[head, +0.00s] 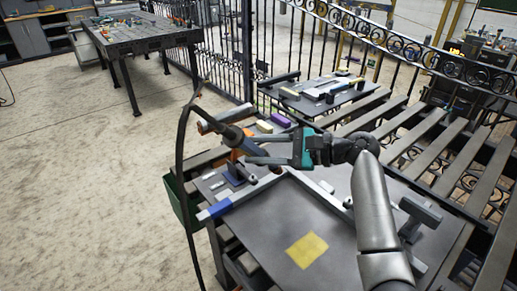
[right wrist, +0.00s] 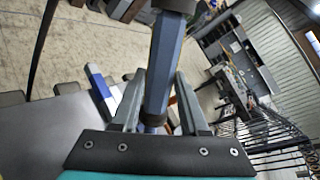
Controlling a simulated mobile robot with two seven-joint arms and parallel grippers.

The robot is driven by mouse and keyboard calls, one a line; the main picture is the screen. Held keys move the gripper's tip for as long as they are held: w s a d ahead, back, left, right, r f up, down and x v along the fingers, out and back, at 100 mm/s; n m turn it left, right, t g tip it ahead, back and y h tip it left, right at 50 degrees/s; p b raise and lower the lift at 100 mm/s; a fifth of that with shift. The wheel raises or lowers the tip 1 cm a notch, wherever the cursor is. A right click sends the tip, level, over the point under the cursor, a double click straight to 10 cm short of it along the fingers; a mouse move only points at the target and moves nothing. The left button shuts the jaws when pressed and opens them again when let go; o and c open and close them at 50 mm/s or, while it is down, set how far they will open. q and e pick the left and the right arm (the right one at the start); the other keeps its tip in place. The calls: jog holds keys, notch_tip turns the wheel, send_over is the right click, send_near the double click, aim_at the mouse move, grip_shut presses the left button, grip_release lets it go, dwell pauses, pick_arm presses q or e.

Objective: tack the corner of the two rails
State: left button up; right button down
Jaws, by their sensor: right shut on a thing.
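In the head view my right gripper (head: 249,148) comes in from the right, above the far part of the work table. It is shut on a dark welding torch (head: 231,134), whose blue-grey handle (right wrist: 167,65) stands between the fingers in the right wrist view. One grey rail (head: 250,190) with a blue end lies along the table's left edge. A second grey rail (head: 318,191) runs from the far corner toward the lower right. The two rails meet at the corner just below my gripper. The torch tip is not clear. My left gripper is not in view.
A black cable (head: 181,150) hangs from the torch on the left. A yellow square (head: 307,250) lies on the otherwise bare middle of the table. Clamps (head: 421,212) stand at the right side. Several slats and an iron fence are behind. The floor at left is open.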

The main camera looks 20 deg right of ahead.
jog(key=shift+w+d+r, duration=0.15)
jog(key=shift+d+r, duration=0.05)
jog(key=shift+r, duration=0.05)
dwell(0.3)
jog(key=shift+w+d+r+p, duration=0.25)
jog(key=shift+w+d+p, duration=0.05)
jog(key=shift+p, duration=0.15)
jog(key=shift+w+d, duration=0.1)
jog(key=shift+p, duration=0.3)
jog(key=shift+p, duration=0.3)
